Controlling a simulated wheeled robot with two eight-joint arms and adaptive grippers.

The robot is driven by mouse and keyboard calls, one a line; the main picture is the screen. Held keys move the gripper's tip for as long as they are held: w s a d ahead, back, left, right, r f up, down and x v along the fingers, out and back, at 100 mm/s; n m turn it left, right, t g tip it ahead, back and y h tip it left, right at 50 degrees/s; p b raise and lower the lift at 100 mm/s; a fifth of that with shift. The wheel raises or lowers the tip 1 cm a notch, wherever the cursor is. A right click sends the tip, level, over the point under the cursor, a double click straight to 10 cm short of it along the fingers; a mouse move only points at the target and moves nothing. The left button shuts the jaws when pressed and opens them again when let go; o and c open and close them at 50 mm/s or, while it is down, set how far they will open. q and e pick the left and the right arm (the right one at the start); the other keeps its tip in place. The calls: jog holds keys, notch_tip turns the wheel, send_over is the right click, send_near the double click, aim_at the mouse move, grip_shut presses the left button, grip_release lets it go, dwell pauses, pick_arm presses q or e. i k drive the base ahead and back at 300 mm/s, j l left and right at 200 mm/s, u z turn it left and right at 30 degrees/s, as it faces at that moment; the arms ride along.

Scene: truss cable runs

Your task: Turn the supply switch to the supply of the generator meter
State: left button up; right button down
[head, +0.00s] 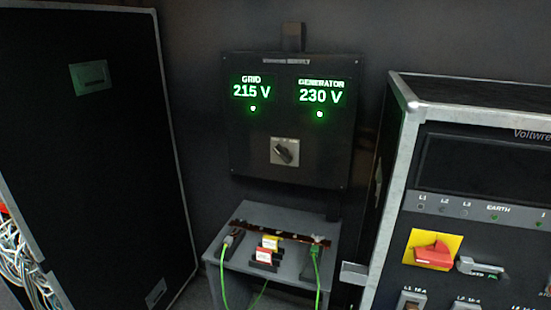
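A dark supply panel (290,160) hangs on the back wall. Its grid meter (252,91) on the left reads 215 V in green. Its generator meter (319,96) on the right reads 230 V in green. A small green light shows under each meter. The supply switch (284,151) is a dark rotary knob on a light square plate, below and between the meters. The knob sits slanted; its pointing end and the plate's lettering are too small to tell. Neither of my grippers is in view.
A grey stand (225,264) below the panel carries green cables, a dark bar and red and yellow tags. A black flight case (90,150) stands at left. A rack (405,110) with a red-on-yellow switch (432,251) stands at right. White cables (22,262) bunch at lower left.

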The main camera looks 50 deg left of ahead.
aim_at(284, 153)
jog(key=u, duration=0.4)
jog(key=j+u, duration=0.1)
jog(key=u, duration=0.25)
jog(key=j+u, duration=0.1)
jog(key=u, duration=0.65)
